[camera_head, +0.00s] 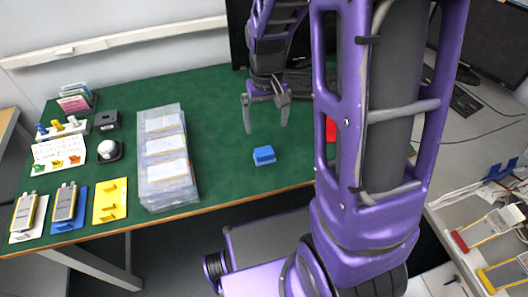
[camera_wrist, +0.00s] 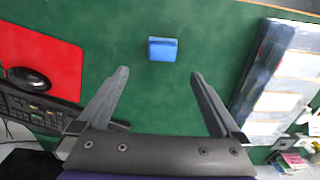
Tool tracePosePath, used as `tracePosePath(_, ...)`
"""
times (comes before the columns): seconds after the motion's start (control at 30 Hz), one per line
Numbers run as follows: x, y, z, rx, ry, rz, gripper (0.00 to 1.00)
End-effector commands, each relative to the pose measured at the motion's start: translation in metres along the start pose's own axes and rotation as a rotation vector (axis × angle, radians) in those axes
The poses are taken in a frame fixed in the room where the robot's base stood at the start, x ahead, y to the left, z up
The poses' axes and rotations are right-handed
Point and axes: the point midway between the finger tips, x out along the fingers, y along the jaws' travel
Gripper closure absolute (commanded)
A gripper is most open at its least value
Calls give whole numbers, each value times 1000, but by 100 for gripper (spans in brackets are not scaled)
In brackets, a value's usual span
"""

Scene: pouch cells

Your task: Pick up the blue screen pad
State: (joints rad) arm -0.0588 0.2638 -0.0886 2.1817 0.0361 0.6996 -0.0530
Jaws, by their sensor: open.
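The blue screen pad (camera_head: 264,155) is a small blue block lying on the green table top, right of the clear plastic sleeves. In the wrist view the pad (camera_wrist: 163,49) lies ahead of the fingertips, near the middle between their lines. My gripper (camera_head: 266,112) hangs above the table, behind the pad in the head view, with its two grey fingers apart. It also shows in the wrist view (camera_wrist: 159,74), open and empty. Nothing covers the pad in either view.
Clear sleeves with papers (camera_head: 166,158) lie left of the pad. Several blue, yellow and white holders fill the table's left end. A red mat (camera_wrist: 40,65), a black mouse (camera_wrist: 28,79) and a keyboard (camera_wrist: 38,110) lie on the other side. The green surface (camera_head: 225,140) around the pad is clear.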

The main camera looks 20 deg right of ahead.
Motion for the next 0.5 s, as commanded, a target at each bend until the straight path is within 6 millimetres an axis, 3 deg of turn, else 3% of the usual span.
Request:
tracePosePath(0.03, 15, 0, 1, 0, -6, 0, 0)
tracePosePath(0.2, 49, 0, 1, -1, -3, 0, 0)
tracePosePath(0.5, 74, -1, 0, -1, 0, 0, 0)
